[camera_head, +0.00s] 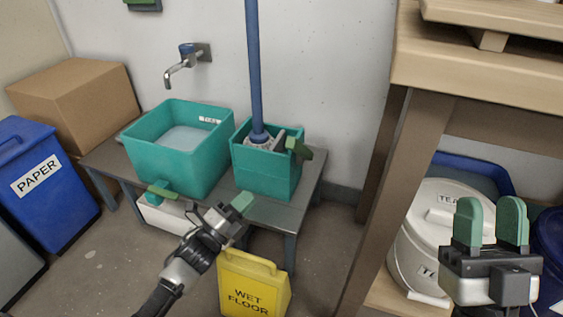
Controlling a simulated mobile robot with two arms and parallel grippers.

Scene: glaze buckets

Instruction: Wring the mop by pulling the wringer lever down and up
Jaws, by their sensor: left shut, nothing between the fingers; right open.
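The blue mop pole (255,70) stands upright, its pale mop head (259,142) down in the teal wringer bucket (266,173) on the grey bench. A grey lever with a dark green grip (299,149) sits at the bucket's top right, the grip sticking out past the rim. My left gripper (241,203) is shut and empty, low in front of the bucket and apart from the lever. My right gripper (490,222) is open and empty at the far right, in front of a white lidded bucket and well away from the lever.
A teal basin (172,165) with pale liquid stands left of the wringer bucket, under a wall tap (184,64). A yellow wet-floor sign (252,284) stands in front of the bench. A wooden shelf (480,65) with lidded buckets (440,205) fills the right side.

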